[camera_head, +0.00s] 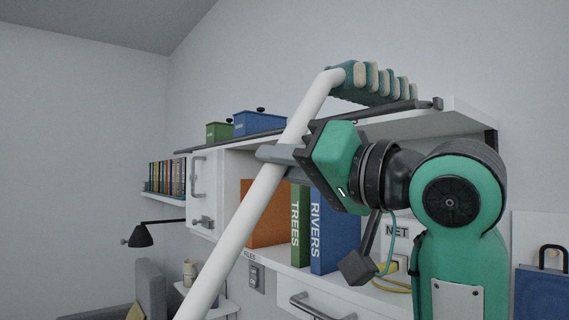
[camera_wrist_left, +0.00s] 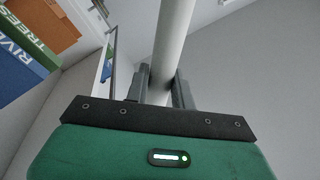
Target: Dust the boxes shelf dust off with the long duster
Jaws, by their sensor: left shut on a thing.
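The long duster (camera_head: 231,245) has a white pole that runs steeply up to a head of teal and cream bristles (camera_head: 372,82). My left gripper (camera_head: 279,154) is shut on the pole below the head. In the left wrist view the pole (camera_wrist_left: 174,40) passes between the fingers (camera_wrist_left: 161,90). The duster head is at the height of the top shelf (camera_head: 440,122), right of the boxes; I cannot tell whether it touches the shelf. A green box (camera_head: 219,131) and a blue box (camera_head: 258,123) stand on that shelf's left part. I cannot make out any dust. My right gripper is out of view.
Below the top shelf stand an orange box (camera_head: 262,228), a green TREES binder (camera_head: 300,225) and a blue RIVERS binder (camera_head: 334,240). A dark rail (camera_head: 232,139) runs along the shelf front. A black lamp (camera_head: 141,236) is at left.

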